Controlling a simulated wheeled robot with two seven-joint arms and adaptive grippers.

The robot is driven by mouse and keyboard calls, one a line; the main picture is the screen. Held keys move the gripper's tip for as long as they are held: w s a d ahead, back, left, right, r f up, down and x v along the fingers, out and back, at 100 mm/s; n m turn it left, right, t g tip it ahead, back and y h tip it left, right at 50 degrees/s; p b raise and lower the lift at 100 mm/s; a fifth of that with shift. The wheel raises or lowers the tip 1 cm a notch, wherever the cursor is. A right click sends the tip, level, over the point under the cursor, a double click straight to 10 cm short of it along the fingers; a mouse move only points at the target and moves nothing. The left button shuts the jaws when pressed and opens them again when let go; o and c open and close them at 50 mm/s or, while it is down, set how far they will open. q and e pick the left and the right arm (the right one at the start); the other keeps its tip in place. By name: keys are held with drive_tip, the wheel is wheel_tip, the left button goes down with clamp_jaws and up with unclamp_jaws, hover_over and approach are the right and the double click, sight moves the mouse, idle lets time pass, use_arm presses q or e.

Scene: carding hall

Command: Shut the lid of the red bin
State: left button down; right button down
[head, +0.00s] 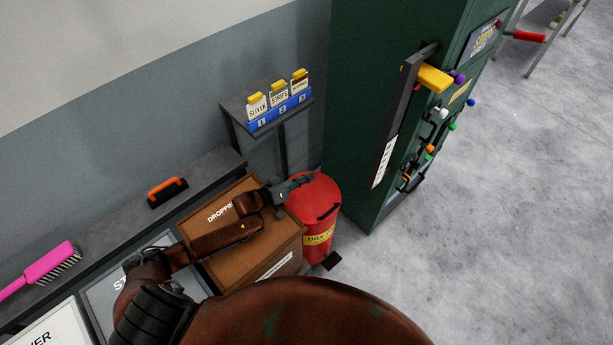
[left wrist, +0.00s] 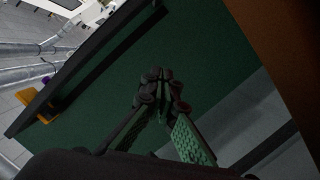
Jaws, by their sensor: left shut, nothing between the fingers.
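The red bin (head: 319,230) is a round can with a yellow label, standing on the floor between a brown box and a green cabinet. Its red lid (head: 318,192) appears to lie down over the top, with a dark handle at the front; no dark opening shows. My left gripper (head: 305,181) is shut and empty over the back left part of the lid, hiding some of it. I cannot tell whether it touches the lid. In the left wrist view the left gripper (left wrist: 160,78) shows its fingertips together. The bin is not clearly seen there. My right gripper is not in view.
The brown droppings box (head: 278,246) stands left of the bin, under my left arm. The tall green cabinet (head: 362,100) with levers and knobs rises close on the right. A small shelf (head: 236,107) with cards is behind. Open floor (head: 500,220) lies right.

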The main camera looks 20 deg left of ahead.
use_arm(q)
drive_tip(key=s+a+r+p, duration=0.3)
drive_tip(key=s+r, duration=0.3)
drive_tip(key=s, duration=0.3)
drive_tip(key=shift+s+a+r+p, duration=0.15)
drive_tip(key=shift+p, duration=0.5)
